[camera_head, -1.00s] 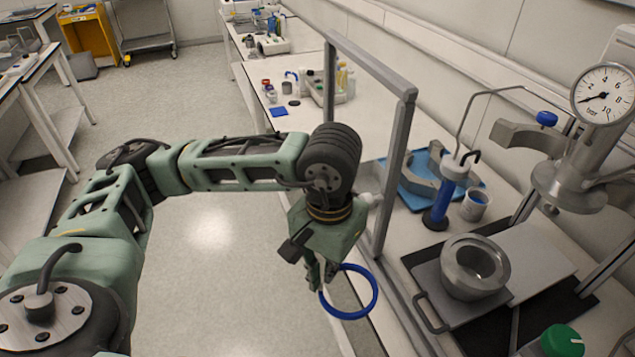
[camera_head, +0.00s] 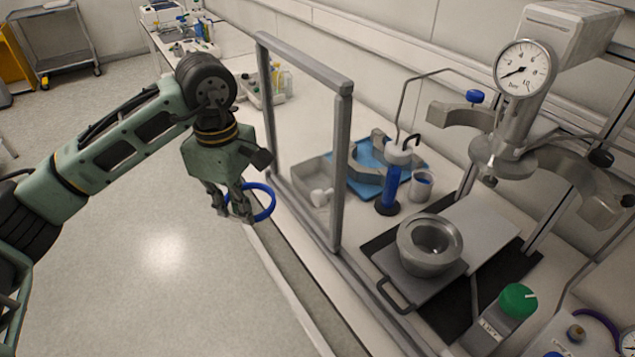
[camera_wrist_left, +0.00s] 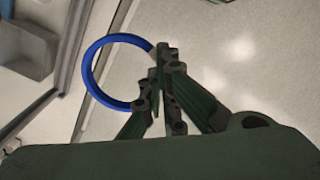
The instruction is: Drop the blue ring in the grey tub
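The blue ring (camera_head: 272,203) hangs from my left gripper (camera_head: 240,212), whose fingers are shut on its edge. The left wrist view shows the ring (camera_wrist_left: 92,75) to the left of the closed fingers (camera_wrist_left: 160,80). They are near the bench's front edge, outside the grey upright frame. The grey tub (camera_head: 302,178) stands on the bench behind that frame, right of the ring, with a white object at its near end. Part of the tub (camera_wrist_left: 25,52) shows at the upper left of the wrist view. My right gripper is not in view.
The grey metal frame (camera_head: 343,150) stands between ring and tub. A steel vessel (camera_head: 430,255) sits to the right.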

